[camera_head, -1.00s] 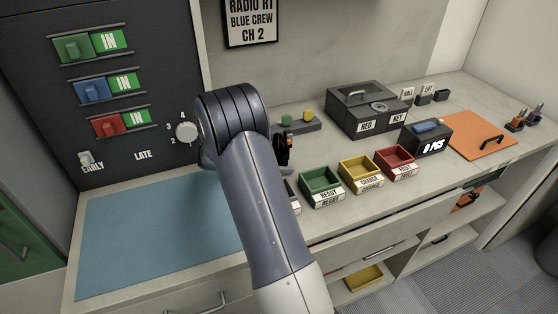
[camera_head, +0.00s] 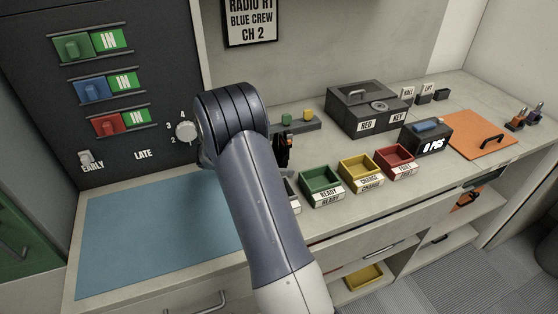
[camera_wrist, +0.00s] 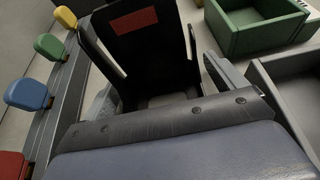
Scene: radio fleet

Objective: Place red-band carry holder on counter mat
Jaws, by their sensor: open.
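The red-band carry holder (camera_wrist: 150,60) is a black, open-topped holder with a red patch, upright in the wrist view. My gripper (camera_wrist: 162,80) is open, with a grey finger on each side of the holder. I cannot tell whether the fingers touch it. The holder's lower part is hidden by my wrist. In the head view my arm hides most of the gripper, and only a dark part with an orange spot shows beside it. The counter mat (camera_head: 150,240) is a flat blue sheet on the counter at the left, bare where visible.
A rail with coloured knobs (camera_head: 308,117) stands behind my arm. Green (camera_head: 320,182), yellow (camera_head: 360,172) and red (camera_head: 396,162) trays line the counter's front, right of the arm. A dark key box (camera_head: 365,112) is behind them. A switch panel (camera_head: 110,90) rises behind the mat.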

